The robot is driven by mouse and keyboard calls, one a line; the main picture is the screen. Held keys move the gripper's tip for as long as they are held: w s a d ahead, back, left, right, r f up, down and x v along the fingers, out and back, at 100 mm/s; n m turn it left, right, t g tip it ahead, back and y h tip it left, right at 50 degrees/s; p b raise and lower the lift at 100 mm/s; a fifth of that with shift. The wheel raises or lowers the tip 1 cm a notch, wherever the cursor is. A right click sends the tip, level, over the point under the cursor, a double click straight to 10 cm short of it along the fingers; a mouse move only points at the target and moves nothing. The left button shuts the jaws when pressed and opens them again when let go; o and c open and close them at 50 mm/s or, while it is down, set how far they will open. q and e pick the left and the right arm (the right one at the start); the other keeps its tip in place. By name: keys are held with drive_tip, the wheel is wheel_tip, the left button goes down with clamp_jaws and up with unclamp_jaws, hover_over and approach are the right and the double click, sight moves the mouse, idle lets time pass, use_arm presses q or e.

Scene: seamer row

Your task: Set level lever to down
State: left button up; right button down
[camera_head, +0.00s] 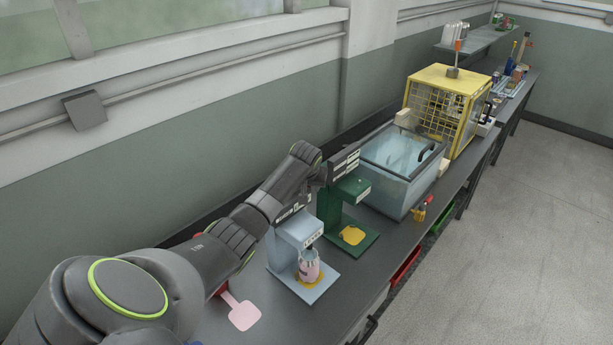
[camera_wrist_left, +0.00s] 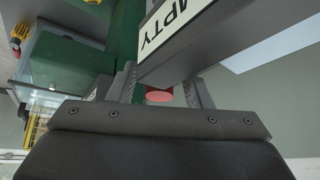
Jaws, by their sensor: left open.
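My left gripper (camera_head: 322,172) reaches from the left over the bench to the top of a green machine (camera_head: 328,205). In the left wrist view the gripper (camera_wrist_left: 158,88) is open. A red round end (camera_wrist_left: 159,97) shows between its fingers; it may be the level lever's knob, but I cannot tell whether the fingers touch it. A dark grey bar with an "EMPTY" label (camera_wrist_left: 172,27) slants right above it. The green machine also shows in the left wrist view (camera_wrist_left: 66,62). The lever's position cannot be read; in the head view the arm and gripper hide it.
A pale blue machine (camera_head: 285,247) with a pink can (camera_head: 309,268) stands nearer. Beyond the green machine are a glass-lidded tank (camera_head: 390,180) and a yellow cage (camera_head: 470,90). A wall runs behind the bench; open floor (camera_head: 530,220) lies to the right.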

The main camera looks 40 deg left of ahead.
use_arm(q)
drive_tip(key=b+v, duration=0.4)
drive_tip(key=v, duration=1.3)
drive_tip(key=shift+c, duration=0.5)
